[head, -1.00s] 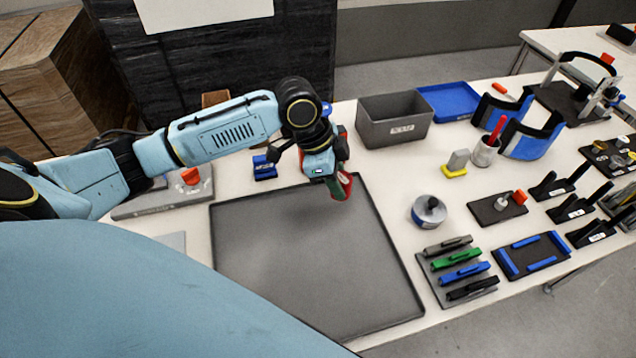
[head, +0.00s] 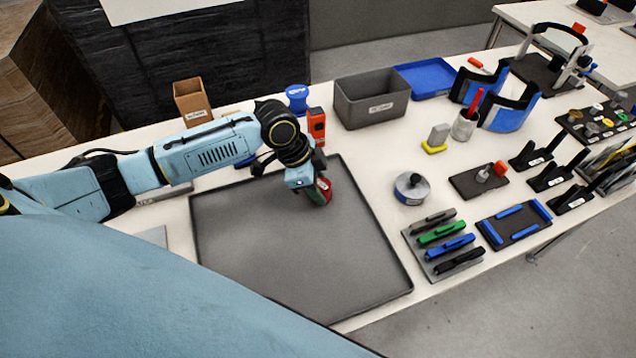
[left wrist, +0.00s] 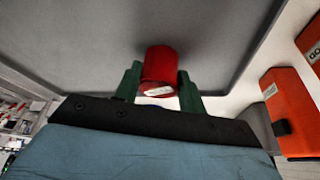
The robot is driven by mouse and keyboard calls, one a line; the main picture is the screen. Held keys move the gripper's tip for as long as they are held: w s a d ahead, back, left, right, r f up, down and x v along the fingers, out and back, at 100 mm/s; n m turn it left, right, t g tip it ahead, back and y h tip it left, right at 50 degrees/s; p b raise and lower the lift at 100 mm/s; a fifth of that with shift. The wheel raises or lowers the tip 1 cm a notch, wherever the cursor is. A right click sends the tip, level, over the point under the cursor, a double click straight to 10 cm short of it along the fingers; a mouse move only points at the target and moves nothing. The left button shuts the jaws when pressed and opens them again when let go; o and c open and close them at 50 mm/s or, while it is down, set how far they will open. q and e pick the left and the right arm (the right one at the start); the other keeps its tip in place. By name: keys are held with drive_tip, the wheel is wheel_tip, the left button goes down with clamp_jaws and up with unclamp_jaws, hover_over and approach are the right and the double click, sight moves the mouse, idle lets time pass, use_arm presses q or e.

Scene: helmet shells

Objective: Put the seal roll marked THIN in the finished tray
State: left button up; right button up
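My left gripper (head: 316,187) is above the far right part of the large grey tray (head: 290,275). It is shut on a red seal roll (head: 323,192). In the left wrist view the red roll (left wrist: 159,68) sits between two green fingers, with a small white label that is too blurred to read. The flat grey tray surface (left wrist: 90,35) shows behind it. A blue tray (head: 426,80) lies at the back of the table; I cannot read which tray is marked finished. My right gripper is not in view.
An orange device (head: 316,124) and a blue spool (head: 297,97) stand just beyond the grey tray. A grey bin (head: 372,102) stands at the back. A round tin (head: 411,188) and a rack of coloured clips (head: 443,246) are to the right. The grey tray looks otherwise empty.

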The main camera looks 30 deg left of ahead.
use_arm(q)
drive_tip(key=o, duration=0.4)
drive_tip(key=p+v, duration=0.2)
drive_tip(key=v, duration=1)
drive_tip(key=shift+d+r, duration=0.1)
drive_tip(key=shift+r, duration=0.1)
